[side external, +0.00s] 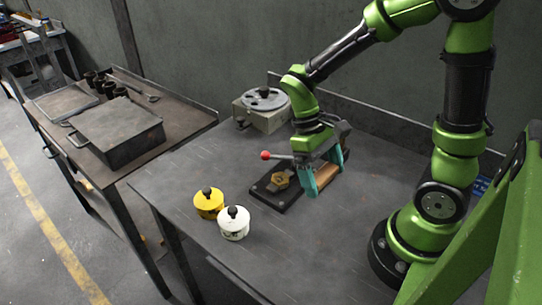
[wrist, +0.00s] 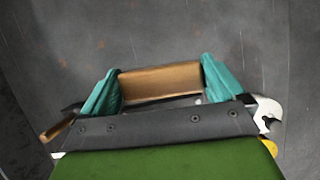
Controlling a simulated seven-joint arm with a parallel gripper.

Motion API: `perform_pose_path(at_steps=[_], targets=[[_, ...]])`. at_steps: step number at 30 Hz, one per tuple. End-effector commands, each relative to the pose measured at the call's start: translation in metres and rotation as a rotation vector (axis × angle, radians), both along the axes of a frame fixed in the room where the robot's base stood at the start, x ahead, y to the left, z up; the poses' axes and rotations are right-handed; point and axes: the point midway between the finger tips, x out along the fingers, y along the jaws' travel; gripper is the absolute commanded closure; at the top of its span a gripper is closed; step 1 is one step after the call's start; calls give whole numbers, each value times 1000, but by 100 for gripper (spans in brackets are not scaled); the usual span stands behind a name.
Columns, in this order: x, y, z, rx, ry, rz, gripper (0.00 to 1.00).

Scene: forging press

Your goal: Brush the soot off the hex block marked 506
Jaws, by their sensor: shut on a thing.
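A brass-coloured hex block (side external: 281,180) sits on a black base plate (side external: 287,201) in the middle of the table in the side view. Its marking is too small to read, and I cannot tell how much soot is on it. My gripper (side external: 326,177), with teal fingers, is shut on a wooden block-shaped brush (side external: 327,176). The brush is held just right of the hex block, apart from it in the picture. In the wrist view the brush (wrist: 160,82) spans between both fingers of my gripper (wrist: 162,84); its bristles are not clearly visible.
A red-knobbed lever (side external: 265,155) reaches out left of my gripper. A yellow pot (side external: 208,204) and a white pot (side external: 235,223) stand at the table's front left. A grey device with a round top (side external: 264,100) stands at the back. A side bench (side external: 180,118) holds a metal box (side external: 118,135).

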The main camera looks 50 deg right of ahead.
Motion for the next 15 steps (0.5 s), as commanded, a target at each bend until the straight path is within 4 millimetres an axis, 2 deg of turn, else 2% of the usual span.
perform_pose_path(at_steps=[9,12,15], targets=[[87,-4,-10,-5,2,-3,29],[106,-5,-8,-4,-9,-2,29],[116,-5,-5,-2,-19,-2,29]])
